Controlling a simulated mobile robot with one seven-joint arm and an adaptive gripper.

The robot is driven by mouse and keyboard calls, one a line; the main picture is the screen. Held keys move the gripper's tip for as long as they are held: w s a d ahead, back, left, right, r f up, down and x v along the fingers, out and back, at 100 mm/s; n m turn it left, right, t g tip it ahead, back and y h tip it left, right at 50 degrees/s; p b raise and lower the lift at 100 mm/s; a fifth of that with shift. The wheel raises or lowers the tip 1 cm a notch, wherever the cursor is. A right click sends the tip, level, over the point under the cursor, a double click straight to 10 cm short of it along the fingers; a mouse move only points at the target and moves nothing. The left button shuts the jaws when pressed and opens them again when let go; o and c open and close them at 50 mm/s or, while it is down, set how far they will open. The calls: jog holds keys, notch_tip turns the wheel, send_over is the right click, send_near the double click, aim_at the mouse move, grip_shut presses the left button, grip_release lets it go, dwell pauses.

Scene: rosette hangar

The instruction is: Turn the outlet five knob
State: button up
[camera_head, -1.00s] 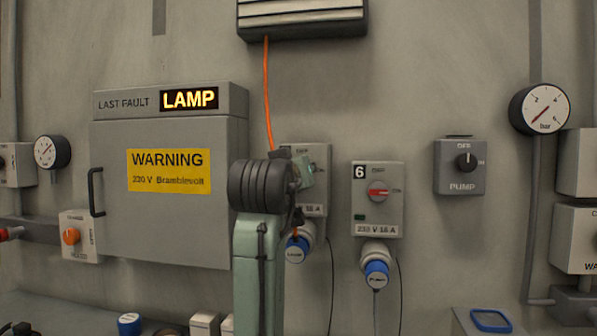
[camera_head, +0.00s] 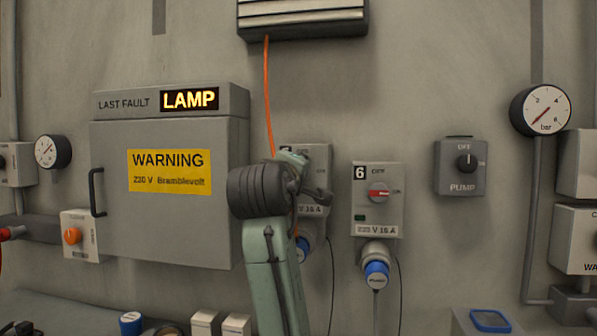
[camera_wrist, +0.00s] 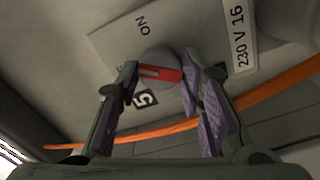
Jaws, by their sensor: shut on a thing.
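The outlet five box (camera_head: 319,156) is a grey wall unit partly hidden behind my arm in the head view. In the wrist view its face (camera_wrist: 115,45) shows a black 5 label, the word ON and a 230 V 16 label. Its round grey knob (camera_wrist: 152,60) with a red bar sits between my fingers. My gripper (camera_wrist: 162,76) is closed on this knob, one finger on each side. In the head view my gripper (camera_head: 312,183) is at the box front, and the knob is hidden there. A blue plug (camera_head: 303,250) below the box is mostly covered by my arm.
Outlet 6 (camera_head: 377,212), with a red-barred knob and a blue plug (camera_head: 376,272), is close on the right. A pump switch (camera_head: 460,167) is farther right. A grey cabinet (camera_head: 165,210) stands left. An orange cable (camera_head: 268,100) hangs down behind my arm.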

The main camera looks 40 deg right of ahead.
jog(key=n, duration=0.7)
dwell(0.6)
jog(key=o, duration=1.2)
jog(key=shift+c, duration=0.2)
jog(key=v, duration=1.2)
jog(key=shift+f, duration=0.1)
